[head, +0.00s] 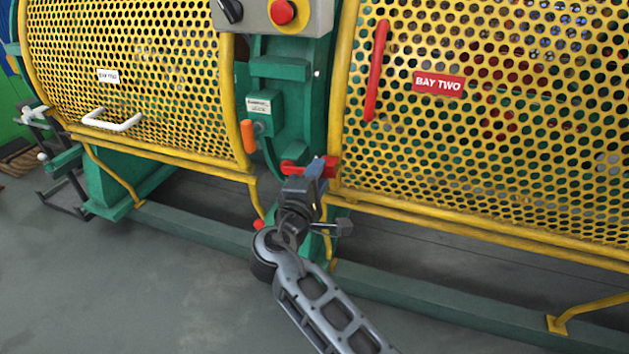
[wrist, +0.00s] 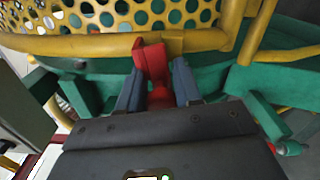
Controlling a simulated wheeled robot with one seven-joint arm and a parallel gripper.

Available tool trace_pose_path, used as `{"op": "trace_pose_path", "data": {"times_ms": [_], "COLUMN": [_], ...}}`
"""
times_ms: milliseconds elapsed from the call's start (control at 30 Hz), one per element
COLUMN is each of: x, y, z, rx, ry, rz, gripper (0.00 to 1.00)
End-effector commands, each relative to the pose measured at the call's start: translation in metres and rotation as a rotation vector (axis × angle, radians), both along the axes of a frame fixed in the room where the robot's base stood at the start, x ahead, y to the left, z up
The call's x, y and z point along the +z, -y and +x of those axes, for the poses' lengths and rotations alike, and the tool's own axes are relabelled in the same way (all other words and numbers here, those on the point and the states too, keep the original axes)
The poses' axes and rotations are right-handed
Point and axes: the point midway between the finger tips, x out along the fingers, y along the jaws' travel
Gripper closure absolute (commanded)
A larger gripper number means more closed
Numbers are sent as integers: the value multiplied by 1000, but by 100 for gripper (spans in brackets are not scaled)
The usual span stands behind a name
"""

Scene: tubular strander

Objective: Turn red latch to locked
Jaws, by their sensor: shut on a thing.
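The red latch (head: 293,168) sits at the lower edge of the yellow guard, on the green post between the two bays. In the wrist view the red latch (wrist: 153,62) stands up between the two blue-grey fingers, against the yellow rail. My gripper (head: 314,170) is at the latch in the head view, and in the wrist view my gripper (wrist: 158,88) is shut on it. The fingers hide part of the latch, and no locked mark can be read.
The bay two guard (head: 500,130) carries a red handle (head: 376,70). The left guard (head: 150,80) has a white handle (head: 112,122). A control box (head: 270,14) is above.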

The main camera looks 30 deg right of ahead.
Motion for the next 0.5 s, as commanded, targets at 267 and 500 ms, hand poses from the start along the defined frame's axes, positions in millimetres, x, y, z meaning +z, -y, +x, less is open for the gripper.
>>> {"op": "trace_pose_path", "data": {"times_ms": [267, 500], "x": [-15, -16], "y": [0, 0], "z": [-1, -1], "rx": [1, 1], "ry": [107, 145], "rz": [79, 108], "gripper": [100, 100]}}
